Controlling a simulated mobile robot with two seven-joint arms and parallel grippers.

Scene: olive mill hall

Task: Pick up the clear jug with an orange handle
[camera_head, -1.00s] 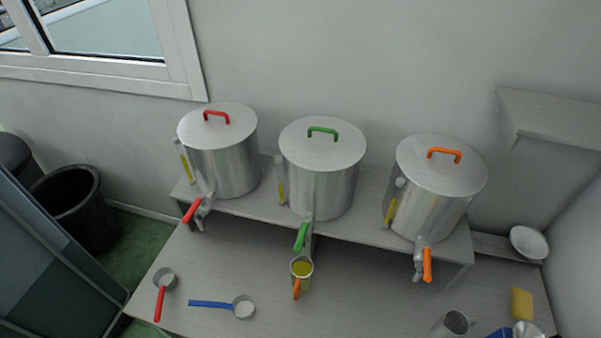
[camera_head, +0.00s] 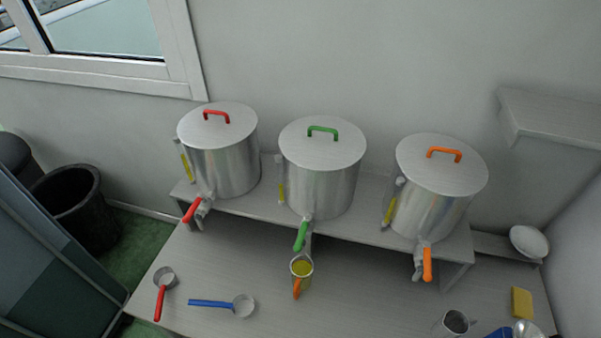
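The clear jug with an orange handle (camera_head: 303,271) stands on the lower table, just below the green tap (camera_head: 301,236) of the middle steel tank (camera_head: 320,188). It holds yellow-green liquid, and its orange handle points toward the front. Neither of my grippers shows in the head view.
Steel tanks with red (camera_head: 222,165) and orange (camera_head: 436,205) handles flank the middle one on a raised shelf. A red-handled ladle (camera_head: 165,277) and a blue-handled ladle (camera_head: 243,305) lie left of the jug. A metal pitcher (camera_head: 455,322) and yellow sponge (camera_head: 522,302) are at right.

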